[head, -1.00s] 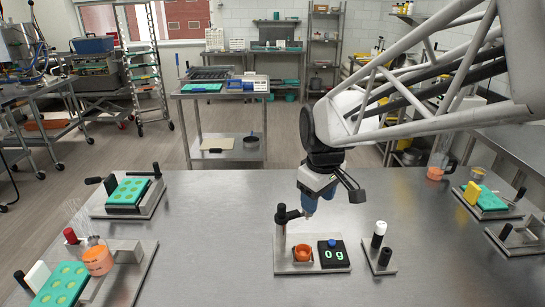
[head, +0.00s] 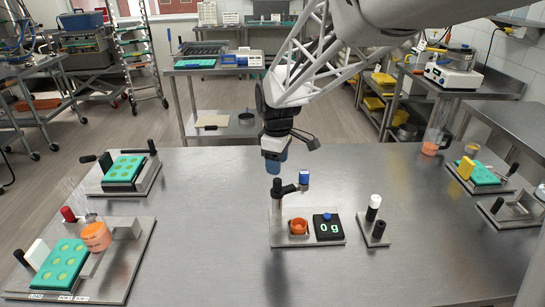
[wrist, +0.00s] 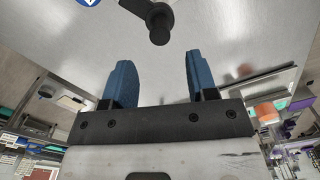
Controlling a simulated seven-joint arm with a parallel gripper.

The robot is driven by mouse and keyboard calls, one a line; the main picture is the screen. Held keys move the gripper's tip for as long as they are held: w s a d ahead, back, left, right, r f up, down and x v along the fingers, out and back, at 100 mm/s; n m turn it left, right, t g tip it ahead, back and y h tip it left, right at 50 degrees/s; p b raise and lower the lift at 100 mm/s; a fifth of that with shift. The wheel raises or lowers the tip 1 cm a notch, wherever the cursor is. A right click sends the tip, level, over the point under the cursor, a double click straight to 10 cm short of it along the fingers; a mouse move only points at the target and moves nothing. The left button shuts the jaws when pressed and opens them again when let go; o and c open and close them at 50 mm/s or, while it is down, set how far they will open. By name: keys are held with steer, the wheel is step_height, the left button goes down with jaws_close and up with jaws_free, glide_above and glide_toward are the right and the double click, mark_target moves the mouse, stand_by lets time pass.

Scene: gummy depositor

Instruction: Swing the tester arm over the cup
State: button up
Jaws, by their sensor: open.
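In the wrist view, my gripper (wrist: 157,62) is open and empty, with a black part of the tester (wrist: 158,22) beyond the fingertips.
A small plate with white-topped and black posts (head: 373,225) is further right. Green mould trays stand left (head: 123,168) and right (head: 480,175). The front middle of the table is clear.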

mark_target(277, 179)
steer(key=shift+f, duration=0.2)
steer(key=shift+f, duration=3.75)
steer(key=shift+c, duration=0.2)
steer(key=c, duration=0.9)
